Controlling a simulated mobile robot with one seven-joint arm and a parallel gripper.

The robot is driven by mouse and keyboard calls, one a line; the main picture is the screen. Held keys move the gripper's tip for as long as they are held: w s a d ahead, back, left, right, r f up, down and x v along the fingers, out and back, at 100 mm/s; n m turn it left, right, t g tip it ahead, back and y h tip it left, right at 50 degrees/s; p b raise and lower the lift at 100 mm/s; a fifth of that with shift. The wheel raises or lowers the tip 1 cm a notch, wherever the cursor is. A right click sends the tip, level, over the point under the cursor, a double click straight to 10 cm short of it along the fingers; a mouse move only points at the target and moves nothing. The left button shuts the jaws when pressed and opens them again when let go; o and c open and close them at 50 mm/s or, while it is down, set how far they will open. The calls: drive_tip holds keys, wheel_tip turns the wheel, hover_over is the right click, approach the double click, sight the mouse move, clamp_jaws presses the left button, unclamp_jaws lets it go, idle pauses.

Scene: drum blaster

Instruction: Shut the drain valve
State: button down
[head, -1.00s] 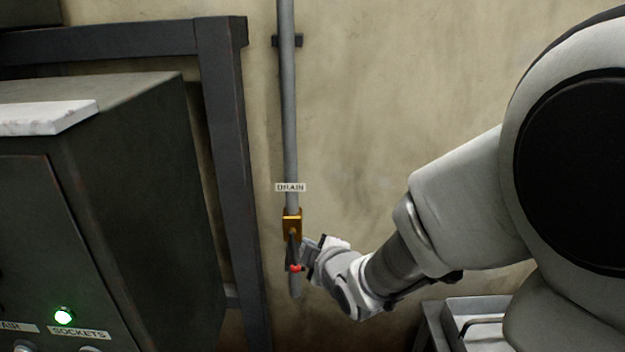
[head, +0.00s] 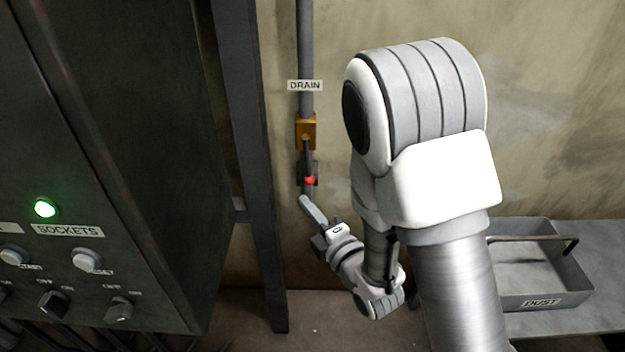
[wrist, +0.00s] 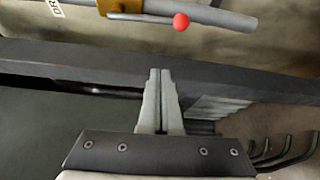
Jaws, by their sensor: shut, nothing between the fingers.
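The drain valve has a brass body (head: 306,132) on a grey vertical pipe (head: 305,45), below a DRAIN label (head: 305,86). Its dark lever (head: 307,157) hangs down roughly in line with the pipe and ends in a red knob (head: 310,181). My gripper (head: 303,201) is shut and empty, just below the knob in the head view. In the wrist view, its fingertips (wrist: 160,72) are together, with the red knob (wrist: 181,21) and lever (wrist: 143,17) beyond them. A gap shows between fingertips and knob there.
A dark control cabinet (head: 110,170) with a lit green lamp (head: 44,208) and several knobs stands at left. A dark frame post (head: 247,150) stands between it and the pipe. A tray labelled DUST (head: 541,302) is at right. The wall right of the pipe is bare.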

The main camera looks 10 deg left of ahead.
sight(306, 178)
idle(0.3)
drive_tip(key=w+a+b, duration=0.1)
drive_tip(key=w+a, duration=0.2)
drive_tip(key=w, duration=0.6)
drive_tip(key=shift+a+b, duration=0.15)
drive_tip(key=shift+b, duration=0.2)
idle(0.4)
drive_tip(key=shift+d+n, duration=0.2)
drive_tip(key=shift+n, duration=0.1)
